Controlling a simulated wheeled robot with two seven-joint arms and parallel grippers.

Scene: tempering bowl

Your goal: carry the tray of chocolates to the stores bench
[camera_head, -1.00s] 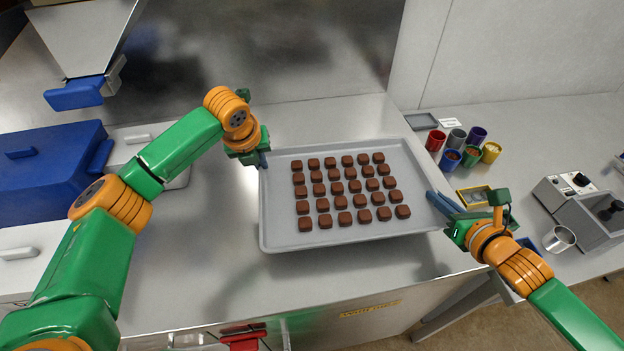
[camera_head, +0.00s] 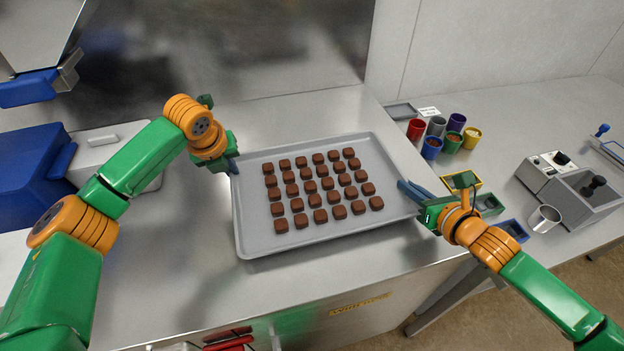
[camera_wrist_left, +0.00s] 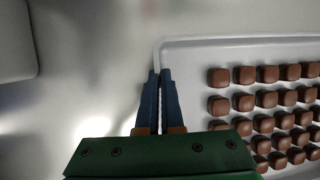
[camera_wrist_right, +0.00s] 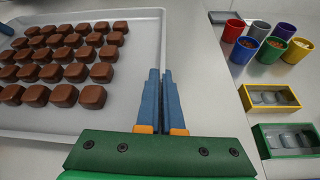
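The grey tray (camera_head: 300,243) holds rows of brown chocolates (camera_head: 320,185) over the steel bench top; I cannot tell whether it touches the bench. My left gripper (camera_head: 233,168) is at the tray's left rim; in the left wrist view its blue fingers (camera_wrist_left: 159,75) are close together with the rim between them. My right gripper (camera_head: 402,186) is at the right rim; in the right wrist view its fingers (camera_wrist_right: 160,75) close on the rim likewise. The chocolates sit upright, apart from each other. The side bench (camera_head: 530,120) at the right carries several items.
Coloured cups (camera_head: 416,130), small bins (camera_head: 488,204), a metal cup (camera_head: 544,218) and a grey machine (camera_head: 575,195) occupy the side bench. A blue box (camera_head: 30,170) and a hopper (camera_head: 40,35) stand left. A gap with floor (camera_head: 440,325) shows below right.

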